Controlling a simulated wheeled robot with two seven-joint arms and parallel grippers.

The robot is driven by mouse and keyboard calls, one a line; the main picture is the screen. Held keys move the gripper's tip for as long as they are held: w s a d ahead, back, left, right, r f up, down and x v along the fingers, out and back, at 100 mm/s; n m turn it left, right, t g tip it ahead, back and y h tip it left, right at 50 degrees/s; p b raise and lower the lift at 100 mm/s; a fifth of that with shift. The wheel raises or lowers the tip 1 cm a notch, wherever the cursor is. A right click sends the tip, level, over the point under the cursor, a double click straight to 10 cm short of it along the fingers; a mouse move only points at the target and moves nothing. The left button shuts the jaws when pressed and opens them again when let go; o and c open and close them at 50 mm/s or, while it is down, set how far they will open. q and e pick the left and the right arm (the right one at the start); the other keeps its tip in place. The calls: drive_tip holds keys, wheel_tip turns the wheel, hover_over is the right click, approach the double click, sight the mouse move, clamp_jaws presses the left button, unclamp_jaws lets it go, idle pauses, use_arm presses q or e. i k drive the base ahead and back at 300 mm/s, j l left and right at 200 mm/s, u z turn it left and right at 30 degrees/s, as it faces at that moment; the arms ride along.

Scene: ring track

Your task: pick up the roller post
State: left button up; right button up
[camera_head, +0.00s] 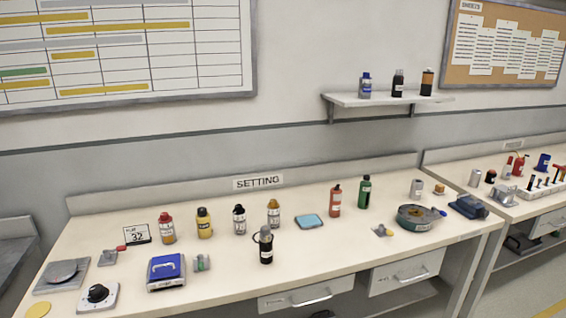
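No part is marked as the roller post, and I cannot tell for sure which one it is. A small grey upright piece with a green part (201,263) stands on the bench marked SETTING, just right of a blue-topped unit (166,271). A small grey piece with a yellow tip (382,231) lies farther right, near the front edge. Neither of my grippers is in view, and nothing is seen held.
The long bench (330,258) carries several bottles, a blue pad (309,221), a round green-grey device (417,217) and a dial box (98,296). A wall shelf (385,100) holds three bottles. A second bench stands at right. The bench's front middle is clear.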

sight(265, 244)
drive_tip(key=i+j+z, duration=0.2)
drive_tip(key=j, duration=0.35)
drive_tip(key=j+z, duration=0.2)
drive_tip(key=j, duration=0.35)
drive_tip(key=j+z, duration=0.2)
drive_tip(key=j, duration=0.4)
drive_tip(key=i, duration=0.05)
